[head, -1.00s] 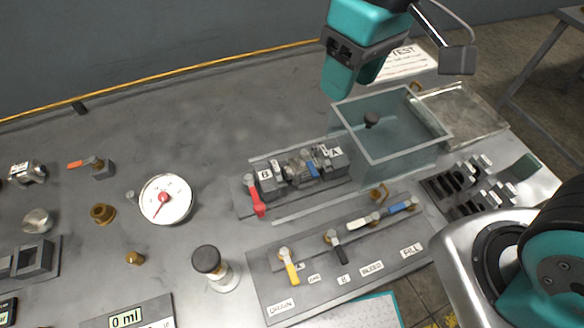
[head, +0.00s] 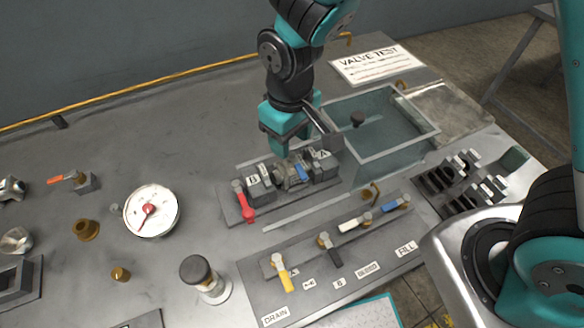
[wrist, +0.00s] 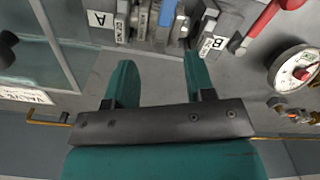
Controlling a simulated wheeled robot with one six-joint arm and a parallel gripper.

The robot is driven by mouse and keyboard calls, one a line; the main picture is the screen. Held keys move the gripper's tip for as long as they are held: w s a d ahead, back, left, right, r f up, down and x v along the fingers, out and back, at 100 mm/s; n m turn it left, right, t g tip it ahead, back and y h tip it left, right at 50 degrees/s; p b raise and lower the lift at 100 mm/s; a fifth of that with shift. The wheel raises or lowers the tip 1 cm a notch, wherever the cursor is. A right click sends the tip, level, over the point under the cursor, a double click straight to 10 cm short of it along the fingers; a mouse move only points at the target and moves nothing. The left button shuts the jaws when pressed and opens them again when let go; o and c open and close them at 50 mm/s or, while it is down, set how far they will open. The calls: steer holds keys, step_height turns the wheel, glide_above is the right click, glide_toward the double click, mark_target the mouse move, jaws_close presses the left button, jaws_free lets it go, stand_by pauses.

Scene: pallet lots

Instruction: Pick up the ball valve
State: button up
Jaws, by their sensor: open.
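A metal ball valve (head: 292,174) with a blue handle sits in the fixture between the grey blocks A and B. Its top part is close to the gripper in the head view, and it also shows at the top edge of the wrist view (wrist: 153,18), partly cut off. My gripper (head: 287,145) is above and just behind the fixture, pointing down. In the wrist view its two teal fingers (wrist: 157,72) are apart with nothing between them. The fingers look apart from the valve.
A red lever (head: 244,204) is at the fixture's left end. A clear water tank (head: 385,150) stands close on the right. A round gauge (head: 152,212) and another valve with an orange lever (head: 78,181) lie left. A panel of levers (head: 340,258) is in front. The bench behind is clear.

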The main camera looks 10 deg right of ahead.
mark_target(292, 155)
step_height(292, 155, down, 5)
steer(key=shift+s+d+f+p, duration=0.1)
steer(key=shift+d+f+p, duration=0.05)
steer(key=shift+p, duration=0.4)
steer(key=shift+c, duration=0.2)
jaws_close()
